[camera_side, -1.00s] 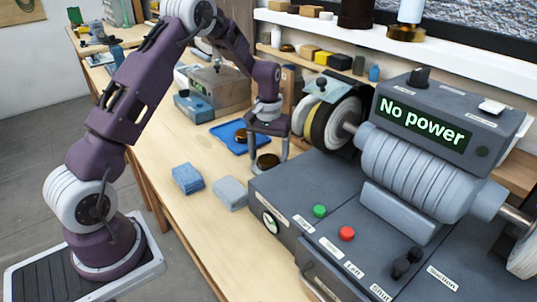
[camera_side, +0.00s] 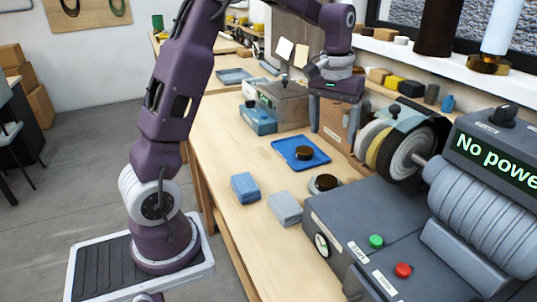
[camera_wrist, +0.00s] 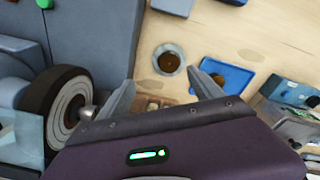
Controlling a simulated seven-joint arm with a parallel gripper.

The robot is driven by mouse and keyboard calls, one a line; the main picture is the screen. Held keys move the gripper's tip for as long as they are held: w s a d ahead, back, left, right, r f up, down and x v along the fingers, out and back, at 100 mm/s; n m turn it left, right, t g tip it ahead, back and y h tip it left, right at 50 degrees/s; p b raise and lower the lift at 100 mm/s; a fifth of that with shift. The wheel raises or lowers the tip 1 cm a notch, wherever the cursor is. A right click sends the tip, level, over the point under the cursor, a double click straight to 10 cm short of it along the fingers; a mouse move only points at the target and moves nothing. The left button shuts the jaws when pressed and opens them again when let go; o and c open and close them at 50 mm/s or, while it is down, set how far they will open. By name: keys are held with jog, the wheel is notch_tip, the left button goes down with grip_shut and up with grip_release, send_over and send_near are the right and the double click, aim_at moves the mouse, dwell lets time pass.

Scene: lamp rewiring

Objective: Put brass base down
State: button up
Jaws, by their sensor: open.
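Two round brass-brown pieces show; I cannot tell which is the brass base. One (camera_side: 325,182) sits in a grey round dish on the bench, by the grey machine; the wrist view shows it too (camera_wrist: 168,62). The other (camera_side: 304,153) rests on a blue tray (camera_side: 284,148); it also shows in the wrist view (camera_wrist: 218,78). My gripper (camera_side: 334,128) is open and empty, raised above the bench behind the dish. In the wrist view its spread fingers (camera_wrist: 163,88) have nothing between them.
A blue sponge (camera_side: 245,187) and a grey block (camera_side: 285,208) lie on the bench left of the machine (camera_side: 345,205). A grinding wheel (camera_side: 402,145) stands right of my gripper. A grey-blue box (camera_side: 281,104) stands behind the tray. The bench's left part is clear.

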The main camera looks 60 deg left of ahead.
jog(key=s+d+r+m+t, duration=0.2)
jog(key=s+d+r, duration=0.5)
jog(key=s, duration=0.3)
jog(key=s+d+f+m+t, duration=0.1)
jog(key=s+d, duration=0.1)
jog(key=s, duration=0.6)
jog(key=s+d+f+m+t, duration=0.1)
jog(key=s+d+m, duration=0.1)
jog(key=s, duration=0.6)
jog(key=shift+d+f+m+t, duration=0.25)
jog(key=shift+d+m+t, duration=0.05)
jog(key=shift+d+t, duration=0.1)
